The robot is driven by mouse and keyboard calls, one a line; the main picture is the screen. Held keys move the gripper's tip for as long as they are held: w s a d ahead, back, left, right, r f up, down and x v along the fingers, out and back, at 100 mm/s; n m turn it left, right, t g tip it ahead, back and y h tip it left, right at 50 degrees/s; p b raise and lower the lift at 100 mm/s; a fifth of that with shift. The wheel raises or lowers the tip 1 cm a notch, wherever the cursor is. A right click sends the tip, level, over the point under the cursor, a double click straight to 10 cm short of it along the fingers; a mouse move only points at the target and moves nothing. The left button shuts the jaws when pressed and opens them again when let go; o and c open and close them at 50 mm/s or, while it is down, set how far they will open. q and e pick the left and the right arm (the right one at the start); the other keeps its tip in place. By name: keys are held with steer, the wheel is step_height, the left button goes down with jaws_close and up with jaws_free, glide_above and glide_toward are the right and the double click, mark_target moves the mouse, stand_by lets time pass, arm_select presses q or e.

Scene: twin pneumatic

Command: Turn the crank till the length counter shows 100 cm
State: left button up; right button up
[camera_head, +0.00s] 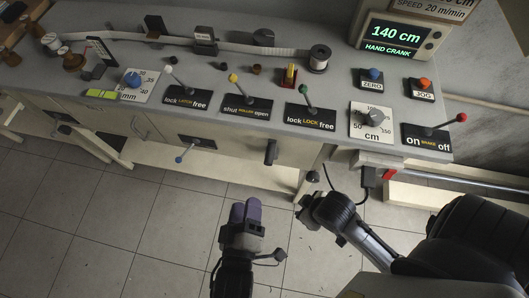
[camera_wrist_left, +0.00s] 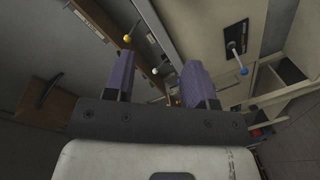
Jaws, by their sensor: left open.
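The length counter (camera_head: 396,35) at the back right of the bench reads 140 cm, with HAND CRANK lit below. A dark handle (camera_head: 272,152) projects from the bench front, probably the crank; its full shape is unclear. My left gripper (camera_head: 246,211) has purple fingers and is in front of the bench, below and left of that handle and apart from it. In the left wrist view the left gripper (camera_wrist_left: 158,80) is open, with nothing seen between its fingers. The right gripper's fingers cannot be made out.
Several ball-topped levers, with a dial marked cm (camera_head: 371,122), line the bench top's front. A blue-tipped lever (camera_head: 180,159) hangs on the bench front; it also shows in the wrist view (camera_wrist_left: 243,71). A spool (camera_head: 319,59) stands behind. Open floor (camera_head: 140,235) lies in front.

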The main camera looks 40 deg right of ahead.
mark_target(269, 159)
arm_select(q)
steer(key=w+d+f+b, duration=0.1)
steer(key=w+d+b, duration=0.1)
steer(key=d, duration=0.2)
steer(key=w+d+f+h+b, duration=0.1)
steer(key=w+d+b, duration=0.1)
steer(key=d, duration=0.3)
steer(key=w+d+f+h+b, duration=0.1)
steer(key=w+d+b, duration=0.2)
steer(key=d+b, duration=0.1)
steer(key=shift+d+f, duration=0.2)
arm_select(e)
step_height(269, 159, down, 10)
arm_select(q)
jaws_close()
